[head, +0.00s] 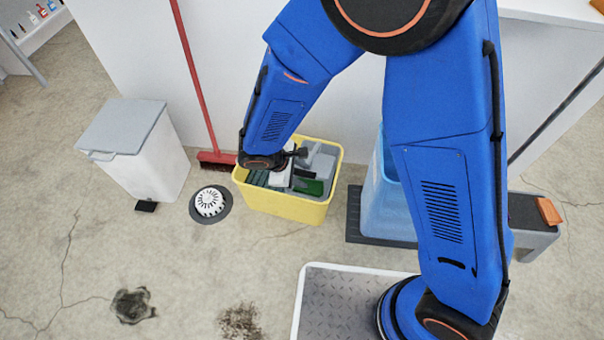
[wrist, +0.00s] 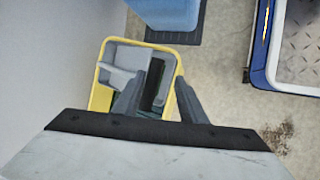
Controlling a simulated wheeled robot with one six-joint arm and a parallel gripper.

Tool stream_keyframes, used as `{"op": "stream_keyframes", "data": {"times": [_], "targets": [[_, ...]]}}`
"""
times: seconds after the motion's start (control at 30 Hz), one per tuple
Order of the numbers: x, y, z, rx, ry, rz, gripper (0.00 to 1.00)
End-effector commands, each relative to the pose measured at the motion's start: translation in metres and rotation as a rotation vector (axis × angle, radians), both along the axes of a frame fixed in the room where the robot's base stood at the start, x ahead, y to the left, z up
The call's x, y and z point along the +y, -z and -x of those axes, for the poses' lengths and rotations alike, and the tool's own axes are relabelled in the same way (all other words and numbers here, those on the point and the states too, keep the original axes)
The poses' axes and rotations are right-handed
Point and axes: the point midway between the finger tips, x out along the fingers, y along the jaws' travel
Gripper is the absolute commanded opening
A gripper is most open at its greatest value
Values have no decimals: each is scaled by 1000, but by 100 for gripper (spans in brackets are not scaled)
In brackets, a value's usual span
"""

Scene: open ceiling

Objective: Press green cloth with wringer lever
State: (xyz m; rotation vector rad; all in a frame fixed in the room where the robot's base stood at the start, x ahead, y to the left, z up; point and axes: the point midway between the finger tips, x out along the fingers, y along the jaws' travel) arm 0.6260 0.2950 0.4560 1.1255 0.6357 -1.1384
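A yellow bucket (head: 285,207) stands on the floor by the wall, with a grey wringer (head: 322,162) in its top. The green cloth (head: 309,187) lies inside the bucket, partly hidden by my gripper. In the wrist view the bucket (wrist: 101,97) holds the grey wringer (wrist: 117,78), and a dark green strip of cloth (wrist: 148,99) shows between my fingers. My gripper (wrist: 168,72) is over the bucket with its two fingers apart and nothing visibly held between them. Which grey part is the lever, I cannot tell.
A white pedal bin (head: 140,160), a red-handled broom (head: 195,75) and a round floor drain (head: 210,202) are left of the bucket. A blue container (head: 383,205) on a dark mat stands to its right. A metal-plate platform (head: 335,305) lies in front.

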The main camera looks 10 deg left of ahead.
Motion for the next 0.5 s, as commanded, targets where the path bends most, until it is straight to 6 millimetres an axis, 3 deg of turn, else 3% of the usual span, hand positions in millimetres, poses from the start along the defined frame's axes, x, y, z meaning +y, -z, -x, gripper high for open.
{"op": "stream_keyframes", "data": {"times": [0.5], "targets": [[7,-11,14,-1,-1,-1,37]]}}
